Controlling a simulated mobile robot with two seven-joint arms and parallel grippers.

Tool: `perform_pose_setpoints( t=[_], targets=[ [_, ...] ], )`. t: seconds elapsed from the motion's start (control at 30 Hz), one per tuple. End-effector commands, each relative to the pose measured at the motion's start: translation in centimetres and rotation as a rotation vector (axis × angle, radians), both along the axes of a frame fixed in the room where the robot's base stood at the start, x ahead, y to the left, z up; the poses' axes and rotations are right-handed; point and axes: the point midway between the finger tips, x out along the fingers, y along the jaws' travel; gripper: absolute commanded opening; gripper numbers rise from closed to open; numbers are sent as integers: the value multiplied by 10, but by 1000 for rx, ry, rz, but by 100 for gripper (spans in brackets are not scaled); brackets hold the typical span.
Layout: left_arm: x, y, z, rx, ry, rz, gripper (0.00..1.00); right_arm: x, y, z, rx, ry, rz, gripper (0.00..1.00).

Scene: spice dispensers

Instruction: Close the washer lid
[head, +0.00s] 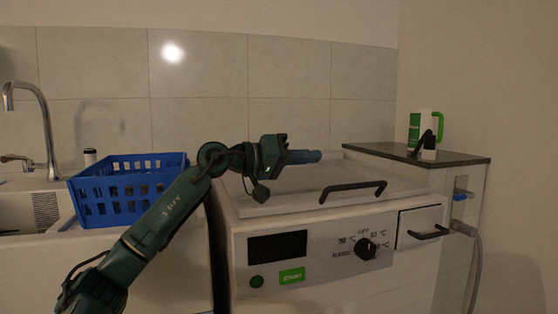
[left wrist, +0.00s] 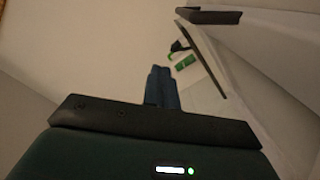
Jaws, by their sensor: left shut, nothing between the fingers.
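The white washer (head: 320,255) stands in the middle right of the head view. Its lid (head: 290,202) lies flat or nearly flat across the top, with a black bar handle (head: 352,190) near the front edge. I cannot tell whether the lid is fully seated. My left gripper (head: 316,156) is shut and empty, held level above the back part of the lid and pointing right. Its blue fingers also show together in the left wrist view (left wrist: 161,86). The arm hides part of the lid's left side. My right gripper is not in view.
A blue basket (head: 125,190) stands left of the washer beside the sink and faucet (head: 45,130). A dark shelf (head: 465,158) at the right holds a white and green jug (head: 424,128) and a small black-topped item (head: 428,148). A tiled wall stands behind.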

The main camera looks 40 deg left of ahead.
Motion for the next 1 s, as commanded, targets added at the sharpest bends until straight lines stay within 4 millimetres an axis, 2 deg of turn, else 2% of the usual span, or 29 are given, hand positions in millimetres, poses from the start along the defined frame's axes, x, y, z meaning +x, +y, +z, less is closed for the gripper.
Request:
perform_pose_setpoints(
  t=[0.17, 0.6, 0.8, 1.0],
  targets=[
    [-26, 14, -7, 4, 4, 2, 0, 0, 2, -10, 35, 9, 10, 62],
    [-87, 46, -1, 0, -2, -2, 0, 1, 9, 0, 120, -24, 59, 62],
    [-102, 54, 1, 1, 0, -1, 0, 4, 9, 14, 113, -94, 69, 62],
    [-105, 56, 2, 2, 1, -1, 0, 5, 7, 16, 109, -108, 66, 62]
  ],
)
